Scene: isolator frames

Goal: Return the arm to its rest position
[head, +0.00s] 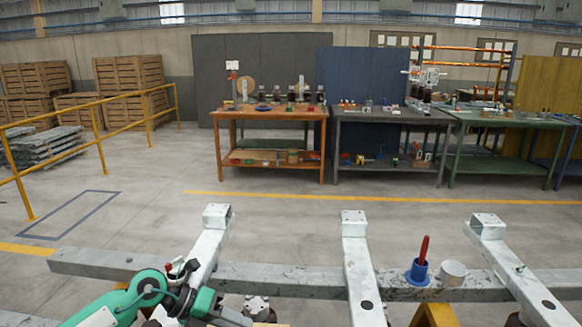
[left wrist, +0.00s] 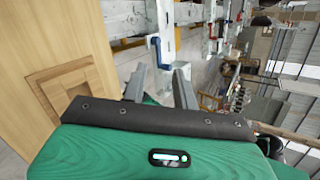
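My left arm (head: 150,290), green and white, comes in at the lower left of the head view, in front of the pale metal frame (head: 290,277). In the left wrist view the two grey fingers of my left gripper (left wrist: 160,84) stand apart with nothing visible between them. The gripper is open and empty. My right arm and gripper cannot be made out in the head view.
Workbenches (head: 270,114) stand far behind. A yellow railing (head: 97,122) is at left. Open floor lies between.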

